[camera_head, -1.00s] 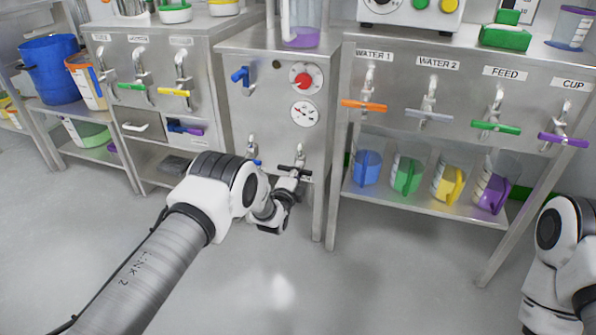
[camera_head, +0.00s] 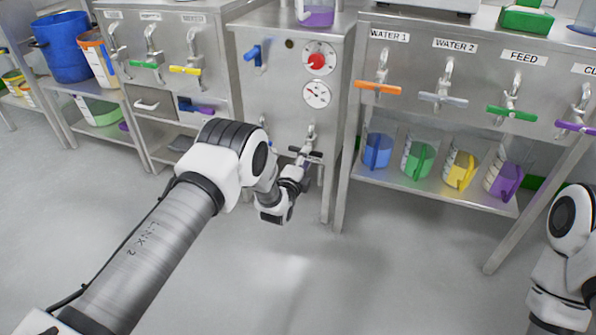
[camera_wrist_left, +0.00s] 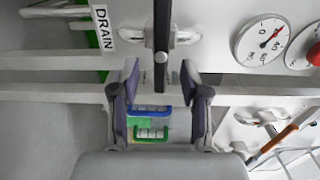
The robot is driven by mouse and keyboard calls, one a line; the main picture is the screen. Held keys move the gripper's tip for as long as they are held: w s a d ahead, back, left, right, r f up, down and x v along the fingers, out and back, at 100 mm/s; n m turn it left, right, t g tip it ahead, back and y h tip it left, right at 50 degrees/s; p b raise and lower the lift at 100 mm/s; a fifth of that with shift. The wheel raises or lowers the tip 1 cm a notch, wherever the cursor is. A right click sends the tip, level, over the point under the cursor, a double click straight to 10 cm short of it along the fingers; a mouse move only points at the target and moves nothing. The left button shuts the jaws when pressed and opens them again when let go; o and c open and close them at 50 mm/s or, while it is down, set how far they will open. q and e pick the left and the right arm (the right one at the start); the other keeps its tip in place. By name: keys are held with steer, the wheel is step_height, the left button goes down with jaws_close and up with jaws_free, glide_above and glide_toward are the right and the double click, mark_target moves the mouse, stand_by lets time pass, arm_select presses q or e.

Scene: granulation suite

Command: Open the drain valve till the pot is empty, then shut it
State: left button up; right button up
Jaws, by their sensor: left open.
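The drain valve has a black bar handle (camera_head: 305,153) low on the steel cabinet front. In the left wrist view the black handle (camera_wrist_left: 160,45) runs down from the top beside the DRAIN label (camera_wrist_left: 103,27). My left gripper (camera_wrist_left: 160,72) is open, with one finger on either side of the handle's end and visible gaps to both. The left gripper (camera_head: 300,181) also shows just below the handle in the head view. A clear vessel with purple contents (camera_head: 318,15) stands on the cabinet, cut by the top edge. I cannot tell whether it is the pot.
A red knob (camera_head: 317,61) and a gauge (camera_head: 316,94) sit above the valve, with a blue-handled tap (camera_head: 254,55) to their left. To the right, jugs (camera_head: 420,160) stand on a shelf under labelled taps. The floor in front (camera_head: 370,280) is clear.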

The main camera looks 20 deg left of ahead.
arm_select(q)
steer(key=s, duration=0.8)
steer(key=shift+s+a, duration=0.15)
steer(key=shift+s, duration=0.1)
